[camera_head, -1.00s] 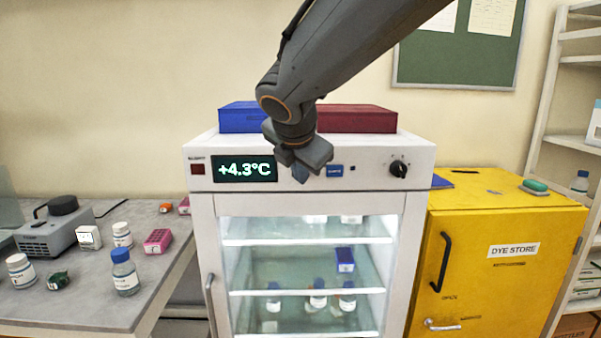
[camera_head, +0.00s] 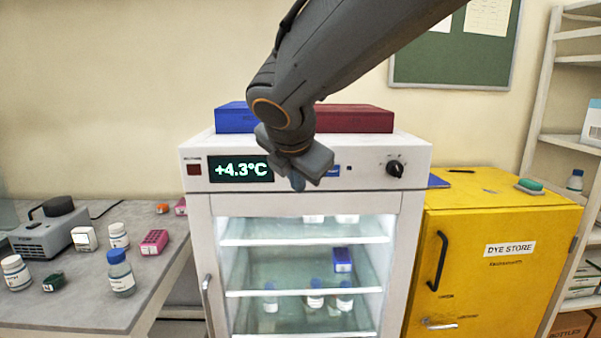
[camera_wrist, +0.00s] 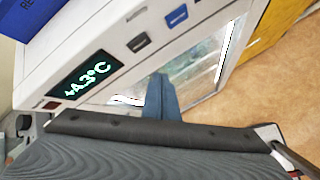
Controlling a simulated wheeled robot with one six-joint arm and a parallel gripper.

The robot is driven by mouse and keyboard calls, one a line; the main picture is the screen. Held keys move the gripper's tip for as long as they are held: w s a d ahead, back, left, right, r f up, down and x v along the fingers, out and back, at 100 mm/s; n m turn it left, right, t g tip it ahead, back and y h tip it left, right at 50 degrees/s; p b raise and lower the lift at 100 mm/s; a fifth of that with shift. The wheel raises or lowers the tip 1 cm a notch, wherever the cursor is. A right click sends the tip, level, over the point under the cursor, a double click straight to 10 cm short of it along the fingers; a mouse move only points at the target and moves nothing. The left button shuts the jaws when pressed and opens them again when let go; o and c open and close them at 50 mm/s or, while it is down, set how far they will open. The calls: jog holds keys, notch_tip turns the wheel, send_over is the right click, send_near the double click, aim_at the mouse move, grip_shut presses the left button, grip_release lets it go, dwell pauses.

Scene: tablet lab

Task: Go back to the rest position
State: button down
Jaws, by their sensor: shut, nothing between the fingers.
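My gripper (camera_head: 297,183) hangs in front of the upper front panel of a white glass-door fridge (camera_head: 310,202). Its fingers are shut with nothing between them. In the wrist view the closed blue-grey fingers (camera_wrist: 162,98) point towards the fridge door, below the green display (camera_wrist: 86,80) and the panel buttons. My gripper covers part of the panel between the display, which reads +4.3°C, and a blue button (camera_head: 331,171). Whether it touches the panel is not clear.
A blue box (camera_head: 235,118) and a dark red box (camera_head: 354,119) lie on the fridge top behind my arm. A yellow dye-store cabinet (camera_head: 470,280) stands at right. A grey bench (camera_head: 75,308) with bottles stands at left. The space before the fridge door looks free.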

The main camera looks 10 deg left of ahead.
jog(key=s+d+f+m+g+h, duration=0.2)
jog(key=d+f+m+g, duration=0.2)
jog(key=d+f+m, duration=1.2)
jog(key=s+d+f+m+g, duration=0.1)
jog(key=s+d+f+m, duration=0.3)
jog(key=s+d+m, duration=0.2)
jog(key=s+d+f+m+g, duration=0.2)
jog(key=s+d+f+m, duration=0.3)
jog(key=d+m, duration=0.3)
jog(key=shift+s+d+f+y, duration=0.25)
jog(key=shift+s+d+y, duration=0.2)
jog(key=shift+d, duration=0.55)
